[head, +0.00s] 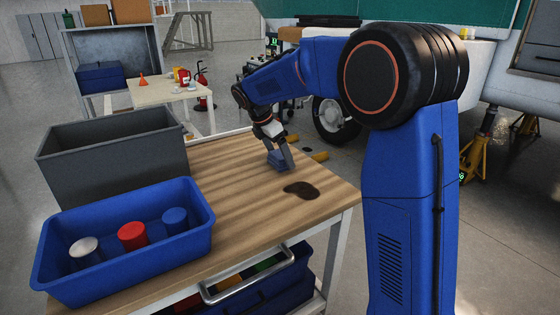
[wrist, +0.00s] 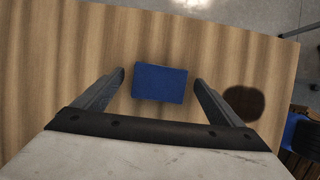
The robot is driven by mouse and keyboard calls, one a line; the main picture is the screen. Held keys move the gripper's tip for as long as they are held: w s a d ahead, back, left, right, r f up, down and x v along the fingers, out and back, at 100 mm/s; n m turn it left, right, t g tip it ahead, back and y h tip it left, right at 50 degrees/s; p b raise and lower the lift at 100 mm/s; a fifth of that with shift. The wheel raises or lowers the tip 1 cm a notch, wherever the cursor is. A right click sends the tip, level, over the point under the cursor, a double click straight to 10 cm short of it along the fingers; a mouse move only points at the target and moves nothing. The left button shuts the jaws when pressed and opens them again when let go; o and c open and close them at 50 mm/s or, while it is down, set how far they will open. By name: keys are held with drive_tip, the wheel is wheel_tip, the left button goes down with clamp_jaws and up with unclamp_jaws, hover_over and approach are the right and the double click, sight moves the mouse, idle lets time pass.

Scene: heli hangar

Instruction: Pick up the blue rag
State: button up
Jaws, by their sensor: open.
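The blue rag (wrist: 160,83) is a small folded rectangular pad lying on the wooden table top. In the head view the rag (head: 277,160) sits near the table's far right part, partly covered by my gripper. My gripper (head: 281,158) points down over it. In the wrist view my open gripper (wrist: 160,77) has one finger on each side of the rag. There is a visible gap between the rag and each finger. I cannot tell how high the fingertips are above the table.
A dark stain (head: 301,189) marks the wooden table (head: 245,215) near the rag. A grey bin (head: 115,160) and a blue tray (head: 185,248) with white, red and blue cylinders stand to the left. Behind are a small table (head: 165,93) and a helicopter (head: 480,75).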

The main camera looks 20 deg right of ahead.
sight(280, 154)
drive_tip(key=shift+d+f, duration=0.2)
drive_tip(key=shift+f, duration=0.25)
drive_tip(key=shift+c, duration=0.6)
drive_tip(key=c, duration=1)
wheel_tip(280, 154, up, 10)
drive_tip(key=shift+r, duration=0.1)
drive_tip(key=shift+o, duration=0.4)
